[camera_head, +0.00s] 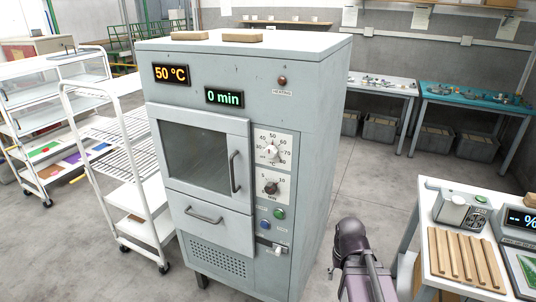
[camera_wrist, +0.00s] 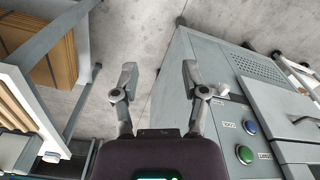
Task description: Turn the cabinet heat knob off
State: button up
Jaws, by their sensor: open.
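The grey heating cabinet (camera_head: 320,130) stands in the middle of the head view. Its heat knob (camera_head: 271,151) sits on the upper white dial plate, marked in °C, right of the window door. The temperature display (camera_head: 172,74) reads 50 °C. The knob's exact pointer setting is too small to tell. My gripper (camera_wrist: 157,82) is open and empty in the wrist view, over bare floor beside the cabinet's switch panel (camera_wrist: 232,110). The heat knob is not visible in the wrist view. In the head view my arm is low, right of the cabinet; the fingers cannot be made out.
Below the heat knob are a timer knob (camera_head: 270,188), a green button (camera_head: 279,213), a blue button (camera_head: 265,224) and a white switch (camera_head: 279,250). The door handle (camera_head: 235,172) juts out. A table with wooden strips (camera_head: 466,258) stands at right, a white rack (camera_head: 115,160) at left.

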jog(key=o, duration=0.5)
jog(key=m+t+h+p, duration=0.2)
jog(key=t+h+p, duration=0.45)
jog(key=t, duration=1.05)
send_near(269, 154)
jog(key=v, duration=0.4)
jog(key=shift+w+d+r+p, duration=0.1)
jog(key=shift+w+d+p, duration=0.1)
jog(key=shift+p, duration=0.2)
jog(key=shift+w, duration=0.1)
jog(key=x, duration=1.3)
jog(key=shift+w+d, duration=0.1)
jog(key=shift+w, duration=0.2)
